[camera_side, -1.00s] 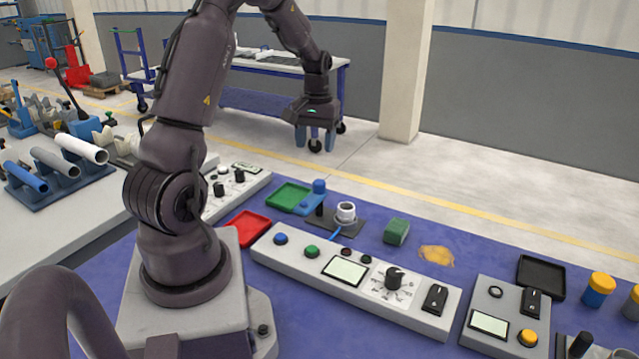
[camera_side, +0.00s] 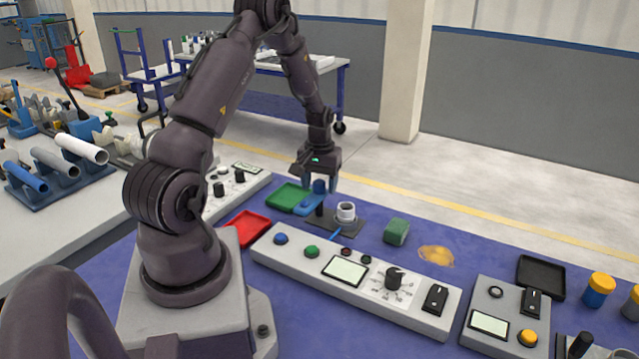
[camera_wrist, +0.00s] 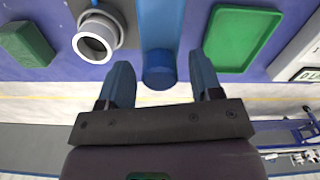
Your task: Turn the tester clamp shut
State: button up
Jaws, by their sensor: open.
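The tester has a dark base plate (camera_side: 340,230) with a white ring-shaped fitting (camera_side: 346,212) on it. A black post (camera_side: 320,215) stands at its left. A flat blue bar (camera_wrist: 160,25), apparently the clamp's lever, ends in an upright blue knob (camera_wrist: 158,70); the knob also shows in the side view (camera_side: 319,187). The white fitting appears left of the bar in the wrist view (camera_wrist: 97,38). My gripper (camera_side: 318,184) is open and empty, pointing down over the knob. In the wrist view its fingers (camera_wrist: 160,82) lie either side of the knob, with no contact visible.
A green tray (camera_side: 285,195) lies close beside the blue bar. A green block (camera_side: 397,231) is right of the tester. A long control panel (camera_side: 325,275) and a red tray (camera_side: 248,227) are nearer. The blue tabletop around the yellow patch (camera_side: 437,253) is mostly clear.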

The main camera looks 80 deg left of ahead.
jog(key=shift+f, duration=0.1)
grip_shut()
dwell(0.4)
jog(key=n, duration=0.4)
jog(key=shift+n, duration=0.3)
jog(key=n, duration=0.4)
jog(key=shift+n, duration=0.3)
jog(key=n, duration=0.4)
jog(key=shift+s+n, duration=0.1)
jog(key=shift+n, duration=2.3)
